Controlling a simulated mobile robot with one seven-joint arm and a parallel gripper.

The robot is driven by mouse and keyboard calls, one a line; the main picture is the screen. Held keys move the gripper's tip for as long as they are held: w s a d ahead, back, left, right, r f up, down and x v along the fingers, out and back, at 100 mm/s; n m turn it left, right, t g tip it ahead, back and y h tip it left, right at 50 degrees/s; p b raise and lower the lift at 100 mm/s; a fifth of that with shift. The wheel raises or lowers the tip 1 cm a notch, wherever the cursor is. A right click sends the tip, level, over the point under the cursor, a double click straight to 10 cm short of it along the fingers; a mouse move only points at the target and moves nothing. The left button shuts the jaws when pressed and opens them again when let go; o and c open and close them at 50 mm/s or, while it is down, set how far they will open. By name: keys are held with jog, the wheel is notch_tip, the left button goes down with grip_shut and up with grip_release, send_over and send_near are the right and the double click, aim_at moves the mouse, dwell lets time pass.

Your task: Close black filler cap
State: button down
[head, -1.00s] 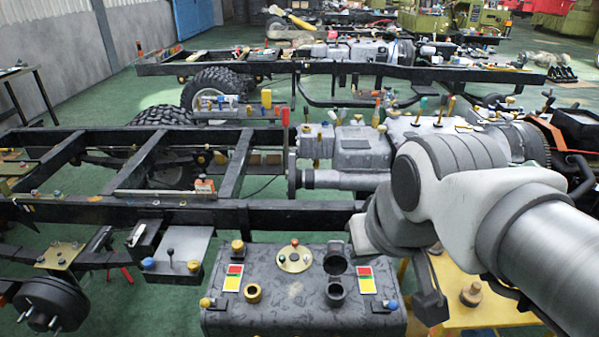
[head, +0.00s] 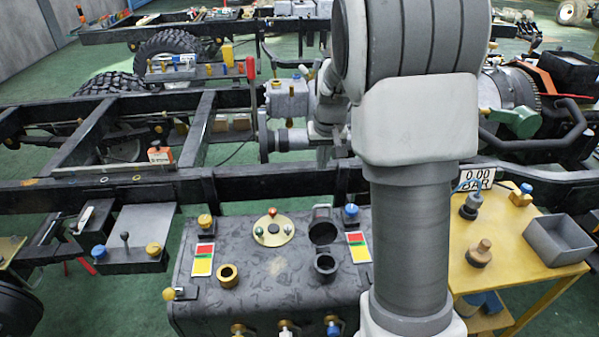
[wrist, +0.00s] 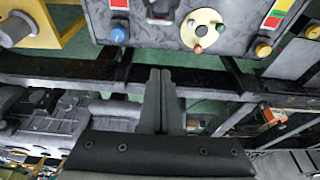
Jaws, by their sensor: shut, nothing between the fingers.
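The black filler cap (head: 323,227) stands swung up on its hinge at the back of the black filler neck (head: 326,266), on top of the dark mottled tank (head: 270,290). The neck's mouth is uncovered. In the wrist view, where the tank lies at the top, the cap (wrist: 160,12) shows partly at the upper edge. My gripper (wrist: 160,72) is shut and empty, its fingers over the chassis rail, apart from the cap. In the head view my arm hides the gripper's fingers.
A brass filler neck (head: 228,276), a round gold plate (head: 273,228) and a blue knob (head: 351,213) are near the cap. The black chassis rail (head: 110,188) runs behind the tank. A yellow stand (head: 510,260) with a grey bin (head: 559,240) is at the right.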

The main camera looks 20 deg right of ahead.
jog(key=shift+s+d+f+b, duration=0.1)
jog(key=shift+f+b, duration=0.7)
jog(key=shift+f, duration=2.05)
jog(key=shift+s+d+f+b, duration=0.1)
jog(key=shift+f+b, duration=0.7)
jog(key=shift+f, duration=2)
jog(key=shift+s+r+b, duration=0.15)
jog(key=shift+s+b, duration=0.15)
jog(key=shift+b, duration=0.05)
